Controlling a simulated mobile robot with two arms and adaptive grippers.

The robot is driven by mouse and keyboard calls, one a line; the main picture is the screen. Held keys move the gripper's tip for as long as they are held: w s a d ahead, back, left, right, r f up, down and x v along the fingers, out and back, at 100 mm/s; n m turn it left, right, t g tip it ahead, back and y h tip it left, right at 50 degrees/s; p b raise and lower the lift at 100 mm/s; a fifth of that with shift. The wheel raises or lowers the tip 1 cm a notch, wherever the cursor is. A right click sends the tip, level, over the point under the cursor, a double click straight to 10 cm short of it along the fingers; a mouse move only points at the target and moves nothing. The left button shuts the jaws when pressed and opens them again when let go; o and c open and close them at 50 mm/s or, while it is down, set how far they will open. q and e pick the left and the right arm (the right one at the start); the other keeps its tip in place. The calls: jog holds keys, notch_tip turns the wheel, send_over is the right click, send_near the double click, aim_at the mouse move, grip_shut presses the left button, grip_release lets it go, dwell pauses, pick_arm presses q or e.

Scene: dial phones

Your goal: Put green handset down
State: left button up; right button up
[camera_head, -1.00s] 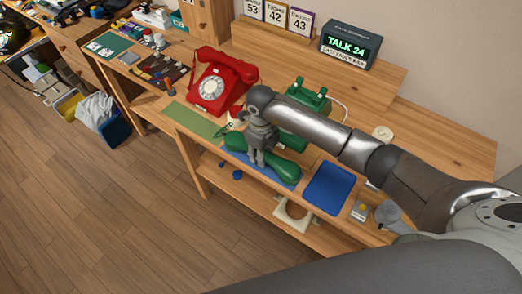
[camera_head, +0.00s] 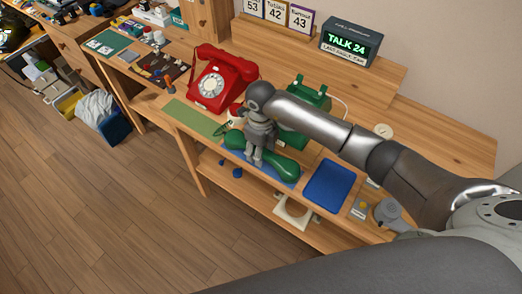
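The green handset (camera_head: 283,168) lies lengthwise over a blue mat (camera_head: 292,184) near the front edge of the desk. My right gripper (camera_head: 255,163) comes down from above and is shut around the handset's middle, hiding part of it. I cannot tell whether the handset touches the mat. The green dial phone (camera_head: 312,96) stands behind my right arm, which hides part of it. My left gripper is not in view.
A red phone (camera_head: 222,82) with its handset on top stands to the left, beside a green mat (camera_head: 192,117). A blue pad (camera_head: 327,186) lies right of the handset. A "TALK 24" display (camera_head: 350,46) stands on the raised shelf behind.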

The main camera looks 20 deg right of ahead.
notch_tip(320, 180, up, 11)
jog(key=b, duration=0.2)
jog(key=shift+r, duration=0.2)
dwell(0.4)
